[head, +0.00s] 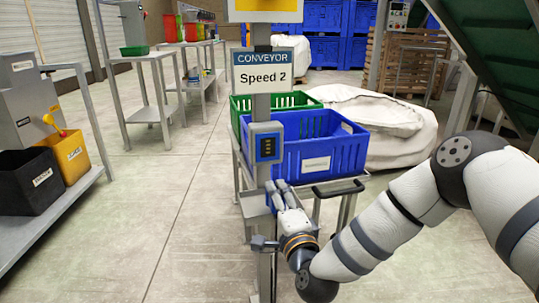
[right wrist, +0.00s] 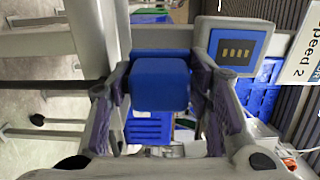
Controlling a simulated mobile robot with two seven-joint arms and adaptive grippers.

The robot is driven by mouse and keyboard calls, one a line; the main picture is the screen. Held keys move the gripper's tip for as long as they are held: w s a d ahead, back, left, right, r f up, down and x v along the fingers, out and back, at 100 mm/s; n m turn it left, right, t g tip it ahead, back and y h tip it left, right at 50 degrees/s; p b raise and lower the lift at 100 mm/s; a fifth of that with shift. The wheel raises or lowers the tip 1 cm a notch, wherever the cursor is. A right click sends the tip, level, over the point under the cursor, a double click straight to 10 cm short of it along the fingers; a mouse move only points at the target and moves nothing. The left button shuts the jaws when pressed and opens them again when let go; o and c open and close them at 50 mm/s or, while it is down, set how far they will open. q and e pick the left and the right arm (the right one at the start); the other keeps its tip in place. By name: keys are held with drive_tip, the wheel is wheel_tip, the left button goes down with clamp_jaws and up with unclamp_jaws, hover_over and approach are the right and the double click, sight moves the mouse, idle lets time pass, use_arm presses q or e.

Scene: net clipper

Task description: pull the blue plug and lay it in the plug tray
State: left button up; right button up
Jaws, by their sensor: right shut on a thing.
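The blue plug (right wrist: 160,83) shows in the right wrist view as a block between the two fingers of my right gripper (right wrist: 163,88). In the head view my right gripper (head: 279,194) is at the post, just below the blue-fronted box (head: 267,146), and its fingers hide the plug. It is shut on the plug. I cannot tell whether the plug is still seated in a socket. A small grey tray-like ledge (head: 254,204) on the post, left of the gripper, may be the plug tray. My left gripper is not in view.
A grey post (head: 262,105) carries the "Conveyor Speed 2" sign (head: 263,70). A cart behind it holds a blue crate (head: 318,158) and a green crate (head: 295,99). A white sack (head: 392,125) lies at the right. The floor left of the post is clear.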

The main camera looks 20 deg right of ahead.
drive_tip(key=shift+w+d+f+b, duration=0.1)
drive_tip(key=shift+w+b, duration=0.5)
drive_tip(key=shift+w, duration=0.6)
drive_tip(key=shift+w+d+b, duration=0.1)
drive_tip(key=shift+w+b, duration=0.5)
drive_tip(key=shift+w, duration=0.55)
drive_tip(key=shift+f, duration=0.1)
drive_tip(key=o, duration=1.6)
drive_tip(key=shift+o, duration=0.2)
drive_tip(key=shift+a+f, duration=0.1)
drive_tip(key=shift+s, duration=0.1)
drive_tip(key=shift+s+f, duration=0.15)
drive_tip(key=s+a+r+p, duration=0.1)
drive_tip(key=s+p, duration=0.2)
drive_tip(key=s, duration=1.7)
drive_tip(key=shift+s+r+p, duration=0.15)
drive_tip(key=shift+p, duration=0.15)
